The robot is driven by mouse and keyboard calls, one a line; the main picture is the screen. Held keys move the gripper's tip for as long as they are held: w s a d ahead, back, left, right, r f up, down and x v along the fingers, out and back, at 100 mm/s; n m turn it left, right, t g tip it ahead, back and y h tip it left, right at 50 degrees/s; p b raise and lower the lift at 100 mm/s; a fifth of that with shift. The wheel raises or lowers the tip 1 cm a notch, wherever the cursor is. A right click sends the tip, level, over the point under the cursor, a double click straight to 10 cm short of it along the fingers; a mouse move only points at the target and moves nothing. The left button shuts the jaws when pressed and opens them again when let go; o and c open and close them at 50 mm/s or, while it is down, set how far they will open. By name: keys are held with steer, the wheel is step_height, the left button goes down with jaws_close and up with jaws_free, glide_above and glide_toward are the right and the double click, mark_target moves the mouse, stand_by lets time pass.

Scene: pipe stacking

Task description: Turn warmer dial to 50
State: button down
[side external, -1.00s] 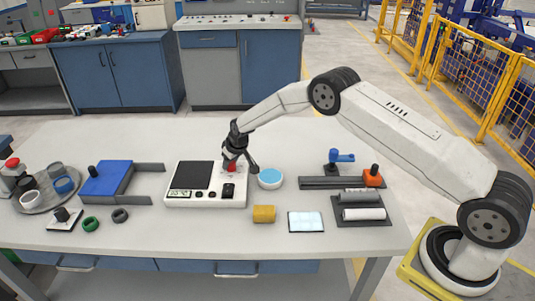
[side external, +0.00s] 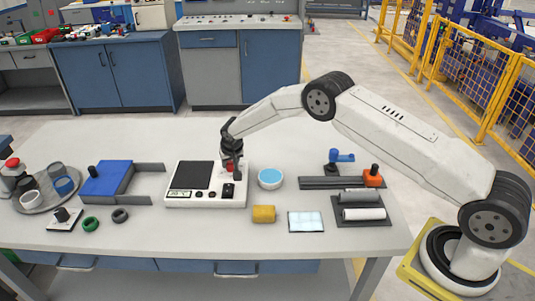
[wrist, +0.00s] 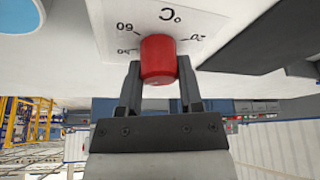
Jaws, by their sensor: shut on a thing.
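The warmer (side external: 218,200) is a white box with a black plate and a small display, at mid-table in the side view. The display digits are too small to read surely. Its red dial (wrist: 158,60) sits on a white label with °C, 60 and 20 marks, printed upside down in the wrist view; another number is partly hidden. No pointer shows on the dial. My gripper (wrist: 159,74) is shut on the dial, one dark finger on each side. In the side view my gripper (side external: 231,162) stands over the dial, hiding much of it.
A blue block (side external: 107,179) sits to the left. The table's middle back is clear.

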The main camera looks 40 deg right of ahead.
steer(key=shift+m+h, duration=0.3)
steer(key=shift+m, duration=0.7)
steer(key=shift+g, duration=0.3)
steer(key=shift+c, duration=1.3)
jaws_free()
steer(key=shift+r, duration=0.1)
steer(key=shift+v, duration=3.2)
steer(key=shift+s+a+r, duration=0.15)
steer(key=shift+s+r, duration=0.1)
steer(key=shift+r, duration=0.3)
